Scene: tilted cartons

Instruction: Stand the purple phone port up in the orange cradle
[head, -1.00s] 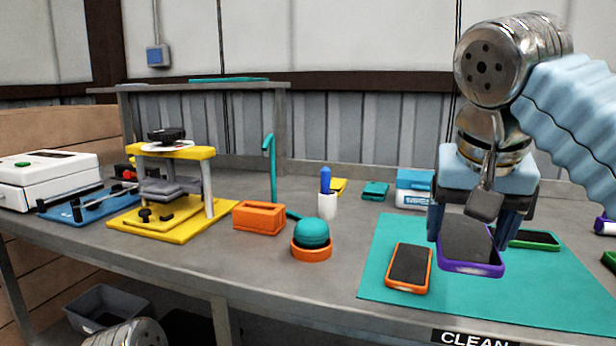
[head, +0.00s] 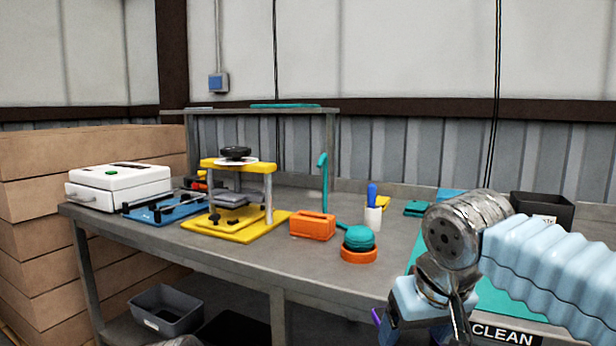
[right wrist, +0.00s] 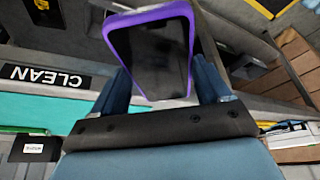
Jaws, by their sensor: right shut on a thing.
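The purple phone (right wrist: 178,13) is held between the two fingers of my right gripper (right wrist: 162,86) in the right wrist view, its dark screen facing the camera. In the head view only a small purple edge of the phone (head: 376,317) shows beside my right gripper (head: 388,335), which is low at the table's front edge; the rest is hidden. The orange cradle (head: 312,226), a small block with a slot in its top, stands on the table to the left of and beyond that gripper. Its slot looks empty. My left gripper is not in view.
The table front (head: 300,267) is bare.

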